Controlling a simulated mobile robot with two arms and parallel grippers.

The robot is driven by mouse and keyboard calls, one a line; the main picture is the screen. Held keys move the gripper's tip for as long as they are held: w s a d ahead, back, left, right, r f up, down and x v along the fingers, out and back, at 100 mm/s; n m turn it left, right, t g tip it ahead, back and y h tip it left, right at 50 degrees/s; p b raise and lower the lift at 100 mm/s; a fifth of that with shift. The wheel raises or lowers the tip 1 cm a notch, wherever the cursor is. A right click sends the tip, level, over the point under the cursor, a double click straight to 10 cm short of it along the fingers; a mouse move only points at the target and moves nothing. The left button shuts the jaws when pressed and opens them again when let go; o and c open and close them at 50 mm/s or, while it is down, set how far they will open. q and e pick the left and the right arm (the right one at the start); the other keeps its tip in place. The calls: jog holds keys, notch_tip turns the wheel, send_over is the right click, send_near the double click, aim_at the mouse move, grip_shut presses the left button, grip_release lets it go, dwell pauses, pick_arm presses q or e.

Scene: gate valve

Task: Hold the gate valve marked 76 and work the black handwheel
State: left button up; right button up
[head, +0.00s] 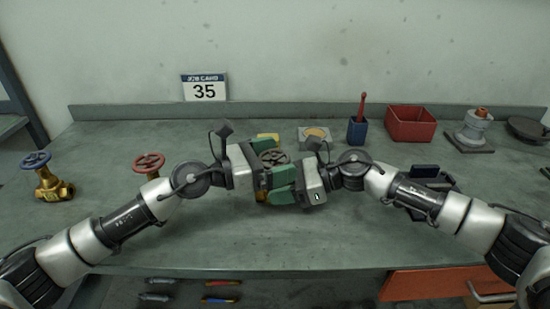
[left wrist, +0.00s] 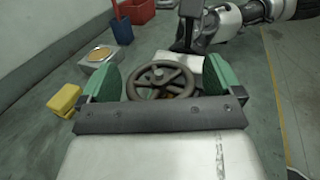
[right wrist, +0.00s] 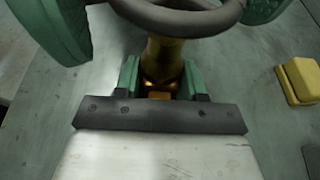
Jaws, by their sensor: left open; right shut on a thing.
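The gate valve has a brass body (right wrist: 163,58) and a dark handwheel (head: 274,157) on top, upright at the middle of the bench. I see no number on it. My right gripper (right wrist: 161,80) is shut on the brass body below the wheel. My left gripper (left wrist: 161,80) is open, its green fingers on either side of the handwheel, which shows its spokes and hub in the left wrist view (left wrist: 158,73). A gap shows between the wheel rim and the fingers there. In the head view the grippers hide most of the valve body.
A blue-wheeled valve (head: 50,183) and a red-wheeled valve (head: 149,162) stand at left. The front middle bench is clear.

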aim_at(275, 156)
pick_arm(q)
jog(key=c, duration=0.9)
jog(key=shift+c, duration=0.2)
jog(key=shift+m+g+h, duration=0.4)
jog(key=shift+m+g, duration=0.3)
jog(key=shift+g, duration=0.4)
jog(key=o, duration=0.9)
jog(key=shift+o, duration=0.2)
jog(key=shift+r, duration=0.1)
notch_tip(275, 156, up, 10)
jog(key=shift+f, duration=0.15)
